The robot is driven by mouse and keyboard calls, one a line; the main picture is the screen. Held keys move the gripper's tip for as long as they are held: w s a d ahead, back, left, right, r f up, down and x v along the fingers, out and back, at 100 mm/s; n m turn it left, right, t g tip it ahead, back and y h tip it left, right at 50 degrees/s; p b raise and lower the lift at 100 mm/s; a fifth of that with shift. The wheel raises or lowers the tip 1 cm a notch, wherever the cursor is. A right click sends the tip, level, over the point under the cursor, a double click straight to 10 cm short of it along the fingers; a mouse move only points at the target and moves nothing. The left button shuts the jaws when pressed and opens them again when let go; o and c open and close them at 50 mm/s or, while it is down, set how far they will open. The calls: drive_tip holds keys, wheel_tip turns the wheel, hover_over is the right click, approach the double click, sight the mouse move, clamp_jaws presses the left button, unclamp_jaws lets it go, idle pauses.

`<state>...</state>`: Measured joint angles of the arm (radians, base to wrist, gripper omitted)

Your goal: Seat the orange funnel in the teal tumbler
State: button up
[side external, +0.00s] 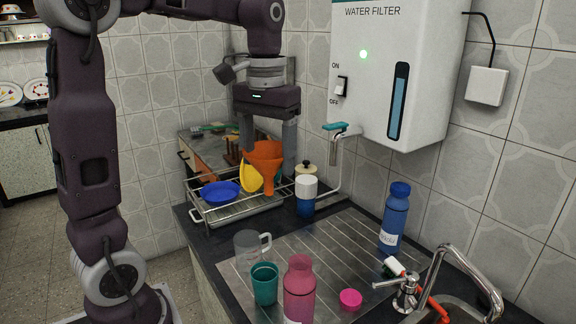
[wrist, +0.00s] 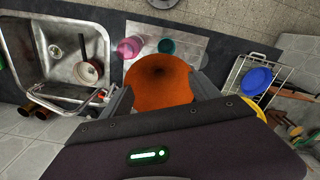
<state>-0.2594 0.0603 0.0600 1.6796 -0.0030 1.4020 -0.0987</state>
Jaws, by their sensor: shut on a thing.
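My gripper (side external: 268,142) is shut on the orange funnel (side external: 265,163), high above the counter in front of the dish rack in the side view. The funnel hangs spout down. In the wrist view the funnel (wrist: 158,82) fills the middle between the fingers, wide mouth toward the camera. The teal tumbler (side external: 264,284) stands upright on the ribbed steel drainboard, well below and nearer the side camera than the funnel. Its rim also shows in the wrist view (wrist: 166,46), just beyond the funnel's edge.
A pink bottle (side external: 299,289) stands close beside the tumbler, with a clear mug (side external: 247,248) behind it. A pink lid (side external: 350,299) lies nearby. A blue bottle (side external: 394,217), tap (side external: 405,291) and sink are at right. The dish rack (side external: 236,209) holds a blue bowl (side external: 220,192).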

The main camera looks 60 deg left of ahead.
drive_tip(key=shift+s+a+f+n, duration=0.2)
drive_tip(key=shift+a+n, duration=0.1)
drive_tip(key=shift+a, duration=0.3)
drive_tip(key=shift+s+a+f+n, duration=0.2)
drive_tip(key=shift+a+n, duration=0.1)
drive_tip(key=shift+a, duration=0.3)
wheel_tip(320, 180, down, 21)
drive_tip(key=shift+d, duration=0.1)
drive_tip(key=shift+r, duration=0.35)
drive_tip(key=shift+f, duration=3.75)
